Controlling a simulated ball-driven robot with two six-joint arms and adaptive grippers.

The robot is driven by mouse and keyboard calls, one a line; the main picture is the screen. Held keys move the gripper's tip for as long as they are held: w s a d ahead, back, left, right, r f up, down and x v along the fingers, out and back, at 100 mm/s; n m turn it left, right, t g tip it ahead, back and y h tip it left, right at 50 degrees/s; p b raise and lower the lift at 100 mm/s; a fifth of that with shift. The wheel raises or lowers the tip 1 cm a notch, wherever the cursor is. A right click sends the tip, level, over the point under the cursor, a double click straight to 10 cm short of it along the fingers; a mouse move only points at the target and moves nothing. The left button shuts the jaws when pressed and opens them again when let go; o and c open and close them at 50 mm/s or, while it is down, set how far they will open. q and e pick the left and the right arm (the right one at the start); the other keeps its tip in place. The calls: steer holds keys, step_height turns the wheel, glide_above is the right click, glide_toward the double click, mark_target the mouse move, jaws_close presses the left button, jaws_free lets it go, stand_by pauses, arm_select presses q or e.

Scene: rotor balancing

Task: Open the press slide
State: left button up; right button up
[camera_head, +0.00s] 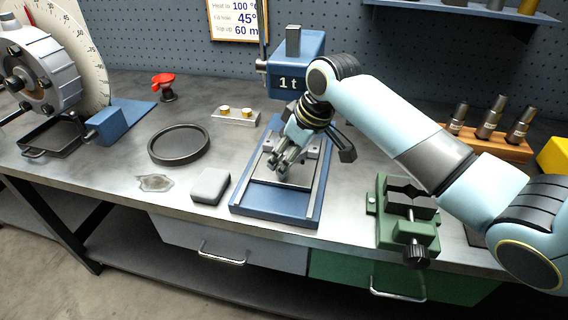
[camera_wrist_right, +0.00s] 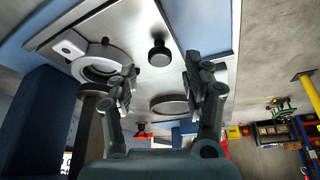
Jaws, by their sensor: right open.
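The blue press (camera_head: 295,75), marked "1 t", stands at the back middle of the bench. Its blue base (camera_head: 275,218) reaches forward and carries a pale metal slide plate (camera_head: 285,195). My right gripper (camera_head: 280,170) is over this plate, pointing down, and hides part of it. In the right wrist view my right gripper (camera_wrist_right: 165,90) is open and empty. A black knob (camera_wrist_right: 158,54) on the plate (camera_wrist_right: 130,30) shows beyond and between the fingertips, apart from both. A pale ring-shaped seat (camera_wrist_right: 98,65) lies beside it. My left gripper is not in view.
A grey block (camera_head: 210,186) lies left of the press base. A black round tray (camera_head: 179,145) is farther left. A green vise (camera_head: 405,215) stands at the right, under my right arm. The bench front between block and tray is mostly clear.

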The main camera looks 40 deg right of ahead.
steer(key=shift+x, duration=1.45)
jaws_close()
